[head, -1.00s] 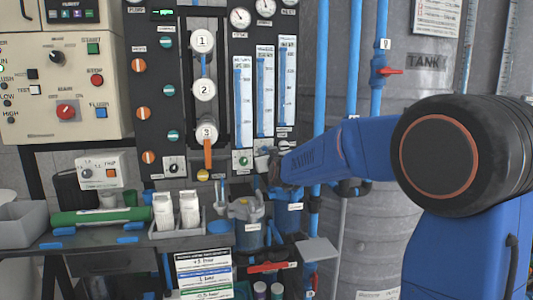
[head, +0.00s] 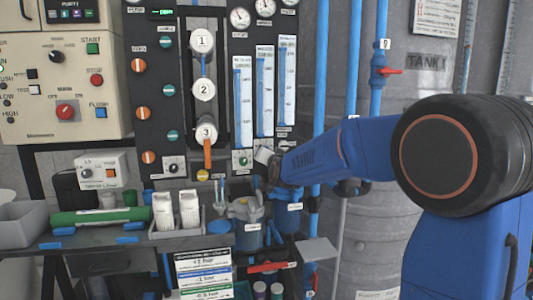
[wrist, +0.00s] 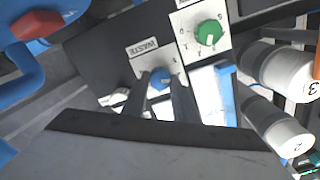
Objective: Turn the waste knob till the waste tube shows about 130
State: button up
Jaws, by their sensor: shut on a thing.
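In the wrist view the blue waste knob (wrist: 160,78) sits beneath the WASTE label (wrist: 150,47) on the dark panel. The two dark fingers of my gripper (wrist: 163,88) are around it and shut on it. In the head view my gripper (head: 265,157) is at the lower right of the panel, and the knob is hidden there. Three flow tubes with blue columns, left (head: 243,100), middle (head: 265,95) and right (head: 286,90), stand above it. Their labels and scale numbers are too small to read, so I cannot tell which is the waste tube or its value.
A green knob (wrist: 209,33) on a white plate is close beside the waste knob. White numbered cylinders (wrist: 275,70) stand out from the panel nearby. Blue pipes (head: 351,70) and a red-handled valve (head: 388,71) stand right of the panel, near my arm.

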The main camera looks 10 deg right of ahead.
jog(key=shift+m, duration=0.5)
jog(key=o, duration=1.1)
jog(key=shift+c, duration=0.2)
jog(key=s, duration=1.7)
jog(key=shift+s, duration=0.25)
